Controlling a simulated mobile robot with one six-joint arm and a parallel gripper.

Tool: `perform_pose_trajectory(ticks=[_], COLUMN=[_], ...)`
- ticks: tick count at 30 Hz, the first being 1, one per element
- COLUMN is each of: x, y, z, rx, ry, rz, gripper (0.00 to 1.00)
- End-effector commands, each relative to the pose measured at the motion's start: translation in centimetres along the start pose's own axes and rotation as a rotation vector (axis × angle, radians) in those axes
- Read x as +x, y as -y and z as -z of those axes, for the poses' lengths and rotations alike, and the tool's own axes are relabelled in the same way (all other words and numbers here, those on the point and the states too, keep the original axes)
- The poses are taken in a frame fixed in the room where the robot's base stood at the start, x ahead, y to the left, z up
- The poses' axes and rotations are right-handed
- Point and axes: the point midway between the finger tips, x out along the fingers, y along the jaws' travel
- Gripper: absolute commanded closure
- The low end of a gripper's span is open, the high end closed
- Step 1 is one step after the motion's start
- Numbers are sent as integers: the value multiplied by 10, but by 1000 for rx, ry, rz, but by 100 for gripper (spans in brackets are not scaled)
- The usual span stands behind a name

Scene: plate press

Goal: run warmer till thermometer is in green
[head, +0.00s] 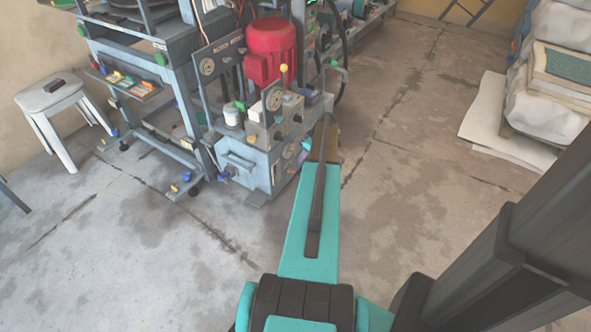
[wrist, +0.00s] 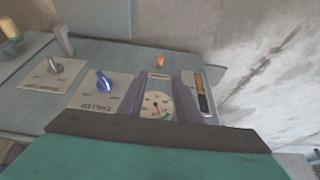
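In the wrist view a round white thermometer dial (wrist: 157,103) shows between the two fingers of my gripper (wrist: 163,80). The dial has a short green mark near its lower edge and a small needle; the exact reading is too small to tell. The fingers are apart with nothing held between them. Further left a grey knob (wrist: 55,66) sits on another plate whose lettering I cannot read. The fingers are apart from both knobs.
A small orange light (wrist: 160,62) and a narrow upright gauge (wrist: 201,95) are near the dial. In the head view a red motor (head: 270,50) stands on the blue-grey machine. A white stool (head: 50,97) is at left; wrapped sacks (head: 555,105) are at right. The floor between is clear.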

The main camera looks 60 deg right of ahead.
Motion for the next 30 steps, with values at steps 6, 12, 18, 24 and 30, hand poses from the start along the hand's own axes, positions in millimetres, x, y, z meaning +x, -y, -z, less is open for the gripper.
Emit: perform_pose_trajectory(ticks=[6, 12, 18, 24, 30], x=[24, 52, 81, 109, 127], y=[0, 0, 0, 0, 0], z=[0, 0, 0, 0, 0], rx=[0, 0, 0, 0, 0], ry=[1, 1, 1, 1, 0], rz=[2, 2, 2, 2, 1], gripper=[69, 69, 69, 69, 69])
